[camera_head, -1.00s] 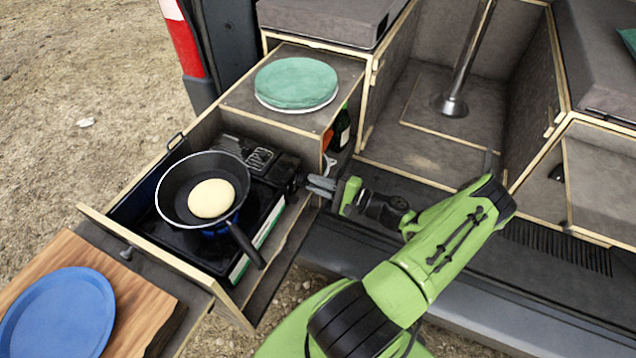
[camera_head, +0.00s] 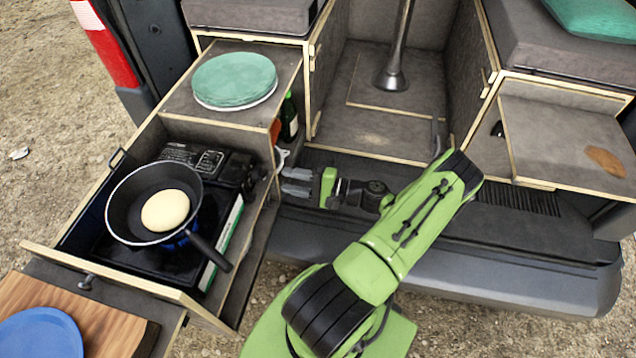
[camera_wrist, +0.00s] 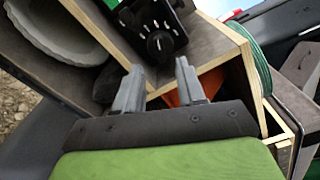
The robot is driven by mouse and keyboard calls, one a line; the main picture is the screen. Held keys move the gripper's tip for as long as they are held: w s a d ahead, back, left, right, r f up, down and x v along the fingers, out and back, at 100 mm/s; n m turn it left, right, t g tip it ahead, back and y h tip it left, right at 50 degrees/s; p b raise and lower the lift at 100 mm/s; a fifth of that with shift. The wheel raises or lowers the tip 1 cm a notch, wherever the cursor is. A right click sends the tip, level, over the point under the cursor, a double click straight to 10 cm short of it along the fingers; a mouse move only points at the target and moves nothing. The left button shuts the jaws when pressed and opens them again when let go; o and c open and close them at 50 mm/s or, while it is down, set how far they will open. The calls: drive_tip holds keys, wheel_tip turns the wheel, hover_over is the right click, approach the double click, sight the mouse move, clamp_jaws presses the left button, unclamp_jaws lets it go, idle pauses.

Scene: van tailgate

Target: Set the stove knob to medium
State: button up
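The stove knob (camera_wrist: 160,42) is a round black dial with a pale pointer line and white marks around it, near the top of the wrist view. I cannot tell its setting. The black camping stove (camera_head: 147,258) sits in the pulled-out drawer and carries a black frying pan (camera_head: 122,207) with a pale pancake (camera_head: 165,210). A trace of blue flame shows under the pan. My gripper (camera_head: 284,182) is to the right of the stove's control end. In the wrist view my gripper (camera_wrist: 160,82) is open and empty, its fingers short of the knob and apart from it.
The drawer's wooden edge (camera_wrist: 215,25) runs close to my fingers. The pan's handle (camera_head: 212,252) points to the lower right. A teal round item (camera_head: 235,78) lies on the box top. A green bottle (camera_head: 289,118) stands below. A blue plate (camera_head: 40,335) rests on a wooden board.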

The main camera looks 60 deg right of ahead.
drive_tip(key=v, duration=1)
drive_tip(key=shift+s, duration=0.25)
drive_tip(key=w+a+r+n+g+p, duration=0.1)
drive_tip(key=w+a+r+n+g, duration=1.05)
drive_tip(key=a+g, duration=0.25)
drive_tip(key=s+a+r+n+g+h+p, duration=0.1)
drive_tip(key=s+a+r+n+h, duration=0.2)
drive_tip(key=a+r, duration=0.6)
drive_tip(key=s+a+r+n+t+h+p, duration=0.1)
drive_tip(key=s+a+r+n+t+h, duration=0.2)
drive_tip(key=s+r, duration=0.4)
drive_tip(key=s+a+n, duration=0.1)
drive_tip(key=a, duration=0.1)
drive_tip(key=shift+s+a+t, duration=0.15)
drive_tip(key=shift+a+t, duration=0.15)
drive_tip(key=shift+a, duration=0.1)
